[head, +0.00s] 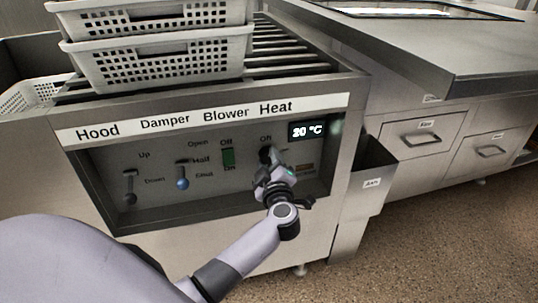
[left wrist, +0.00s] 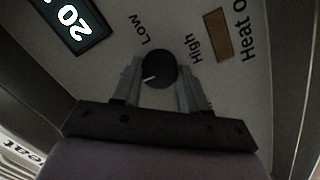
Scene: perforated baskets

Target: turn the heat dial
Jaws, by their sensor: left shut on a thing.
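The heat dial (left wrist: 158,65) is a round black knob with a light pointer mark, seen in the left wrist view between the labels Low and High. My left gripper (left wrist: 159,80) is shut on it, with one finger on each side. The pointer slants toward the lower left of that view. In the head view my left gripper (head: 268,160) reaches to the panel under the Heat label (head: 276,107) and hides most of the dial. The display (head: 308,130) above it reads 20 °C. My right gripper is not in view.
The recessed panel (head: 105,165) also holds a Hood lever (head: 130,188), a blue-knobbed Damper lever (head: 182,183) and a green Blower switch (head: 228,157). White perforated baskets (head: 160,62) are stacked on the rack above. An ash bin (head: 372,185) hangs at the right.

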